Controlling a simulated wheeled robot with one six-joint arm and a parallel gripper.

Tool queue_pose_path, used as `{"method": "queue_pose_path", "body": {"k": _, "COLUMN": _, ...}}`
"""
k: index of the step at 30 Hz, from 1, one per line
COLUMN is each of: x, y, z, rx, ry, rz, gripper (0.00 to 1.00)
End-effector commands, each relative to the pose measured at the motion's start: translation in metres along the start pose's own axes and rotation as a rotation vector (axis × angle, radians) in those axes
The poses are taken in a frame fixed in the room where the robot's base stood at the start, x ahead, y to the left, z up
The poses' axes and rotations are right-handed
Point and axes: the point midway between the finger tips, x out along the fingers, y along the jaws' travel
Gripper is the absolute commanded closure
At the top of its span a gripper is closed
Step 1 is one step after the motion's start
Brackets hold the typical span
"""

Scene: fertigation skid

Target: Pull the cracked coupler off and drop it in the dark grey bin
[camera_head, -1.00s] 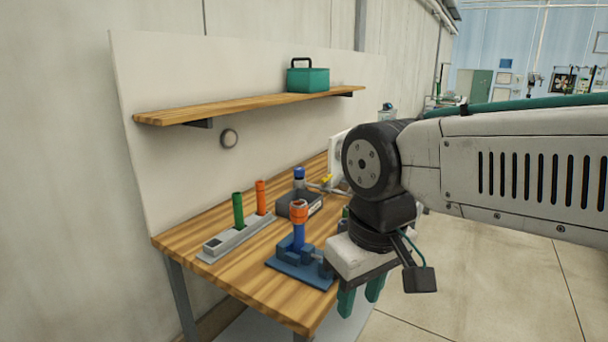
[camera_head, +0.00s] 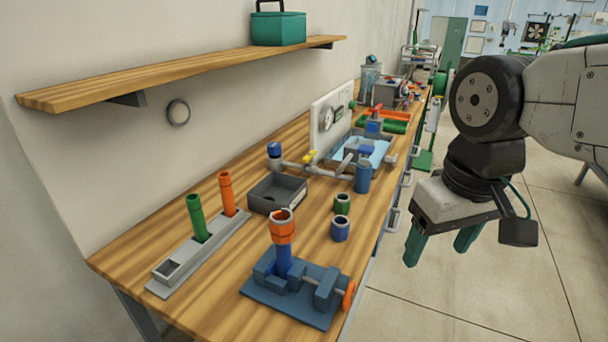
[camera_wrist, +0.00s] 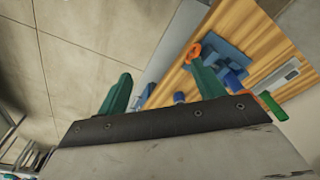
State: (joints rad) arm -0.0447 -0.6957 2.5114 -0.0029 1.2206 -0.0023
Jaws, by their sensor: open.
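An orange coupler (camera_head: 283,226) sits on top of an upright blue pipe (camera_head: 284,262). The pipe is held in a blue vise (camera_head: 294,289) on the front part of the wooden bench; whether the coupler is cracked is too small to tell. A dark grey bin (camera_head: 277,194) stands open behind it on the bench. My gripper (camera_head: 441,255) is open and empty, fingers down, off the bench's right edge, to the right of the coupler and apart from it. In the wrist view its green fingers (camera_wrist: 160,90) are spread, with the bench beyond.
A grey rack (camera_head: 200,252) with a green and an orange tube stands left of the vise. Green and blue rings (camera_head: 341,204) stand right of the bin. Valve piping (camera_head: 320,168) and a blue tray lie farther back. A shelf with a teal box (camera_head: 278,29) hangs above.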

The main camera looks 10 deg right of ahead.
Motion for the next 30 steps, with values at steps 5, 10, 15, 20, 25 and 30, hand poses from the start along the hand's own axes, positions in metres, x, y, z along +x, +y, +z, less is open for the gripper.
{"method": "queue_pose_path", "body": {"k": 5, "x": -0.01, "y": -0.037, "z": -0.065, "rx": -0.147, "ry": -0.04, "rz": -0.013, "gripper": 0.32}}
{"method": "queue_pose_path", "body": {"k": 10, "x": -0.005, "y": -0.096, "z": -0.128, "rx": -0.295, "ry": -0.072, "rz": -0.022, "gripper": 0.32}}
{"method": "queue_pose_path", "body": {"k": 15, "x": 0.009, "y": -0.154, "z": -0.167, "rx": -0.408, "ry": -0.093, "rz": -0.026, "gripper": 0.32}}
{"method": "queue_pose_path", "body": {"k": 20, "x": 0.018, "y": -0.183, "z": -0.181, "rx": -0.459, "ry": -0.102, "rz": -0.027, "gripper": 0.32}}
{"method": "queue_pose_path", "body": {"k": 25, "x": 0.032, "y": -0.189, "z": -0.182, "rx": -0.469, "ry": -0.105, "rz": -0.027, "gripper": 0.32}}
{"method": "queue_pose_path", "body": {"k": 30, "x": 0.058, "y": -0.189, "z": -0.178, "rx": -0.468, "ry": -0.106, "rz": -0.027, "gripper": 0.32}}
